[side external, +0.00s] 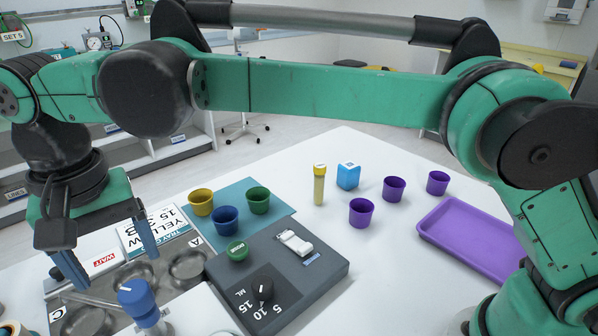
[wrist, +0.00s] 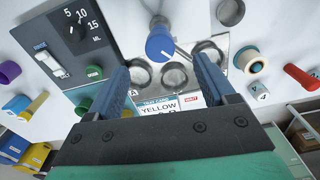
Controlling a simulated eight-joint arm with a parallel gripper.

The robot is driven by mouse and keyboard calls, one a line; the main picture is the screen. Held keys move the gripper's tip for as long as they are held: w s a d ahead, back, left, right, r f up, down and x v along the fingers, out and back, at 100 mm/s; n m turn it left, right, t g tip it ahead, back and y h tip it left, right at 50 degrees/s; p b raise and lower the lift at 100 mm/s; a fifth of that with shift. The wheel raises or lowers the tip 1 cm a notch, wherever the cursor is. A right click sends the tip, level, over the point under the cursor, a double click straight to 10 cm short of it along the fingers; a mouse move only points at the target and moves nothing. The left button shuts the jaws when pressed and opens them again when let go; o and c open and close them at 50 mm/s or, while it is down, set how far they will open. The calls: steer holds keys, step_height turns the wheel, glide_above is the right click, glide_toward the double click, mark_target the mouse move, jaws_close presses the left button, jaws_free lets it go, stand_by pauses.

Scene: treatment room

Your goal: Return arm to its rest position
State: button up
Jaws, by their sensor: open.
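My gripper (side external: 112,258) is at the left of the side view, its two blue fingers spread apart and pointing down. It hangs over the area of the metal tray (side external: 140,285) and the printed card (side external: 158,228), with nothing between the fingers. In the wrist view my gripper (wrist: 157,78) is also open and empty. There the blue knob (wrist: 160,45) on a metal stem and the round metal wells show beyond the fingertips. The arm is stretched across the top of the side view, above the table.
A grey panel (side external: 325,262) has a black dial, green button and white switch. Yellow (side external: 201,202), blue (side external: 225,221) and green (side external: 258,200) cups stand on a teal mat. A yellow tube (side external: 319,185), blue box (side external: 348,176), several purple cups and a purple tray (side external: 470,240) stand right.

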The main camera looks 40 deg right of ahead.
steer(key=shift+r, duration=0.1)
steer(key=w+d+r+t+y, duration=0.1)
steer(key=w+d+r+t, duration=0.15)
steer(key=d, duration=1.25)
steer(key=s+d+f+t, duration=0.2)
steer(key=s+d, duration=0.2)
steer(key=d, duration=0.3)
steer(key=s+d+f+n+t+h, duration=0.1)
steer(key=s+d+f+t, duration=0.1)
steer(key=d, duration=0.6)
steer(key=s+f, duration=0.1)
steer(key=s, duration=0.1)
steer(key=shift+s+f+t, duration=0.35)
steer(key=shift+s, duration=0.05)
steer(key=shift+c, duration=0.3)
